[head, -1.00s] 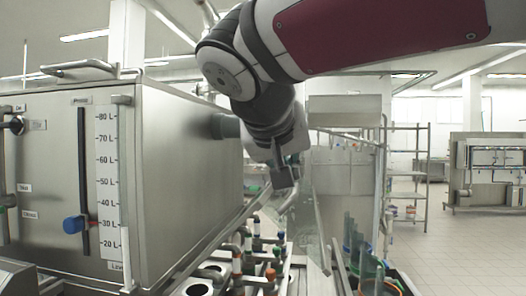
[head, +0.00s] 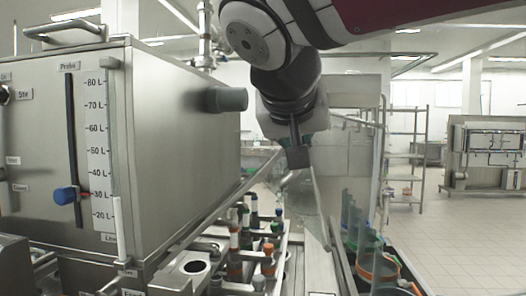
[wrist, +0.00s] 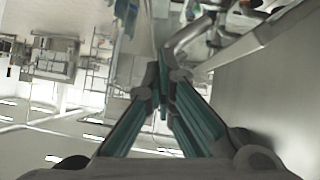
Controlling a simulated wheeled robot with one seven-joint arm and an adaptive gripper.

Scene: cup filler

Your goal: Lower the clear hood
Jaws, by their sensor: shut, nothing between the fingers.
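The clear hood (head: 316,208) is a see-through panel in the head view, standing steeply tilted above the filling rows, right of the steel tank. Its outline is faint against the background. A grey bar (head: 296,179), which seems to be its handle, shows at its upper left. My gripper (head: 298,158) is beside the hood's upper part, close to this bar; I cannot tell whether they touch. In the wrist view my gripper (wrist: 163,90) has its teal-lined fingers together with nothing held. A grey bar (wrist: 187,36) lies just beyond the fingertips.
The steel tank (head: 180,150) with a litre scale and blue knob fills the left. Several coloured-cap bottles (head: 255,235) stand below. A black bin (head: 405,275) is at the lower right; open floor lies beyond.

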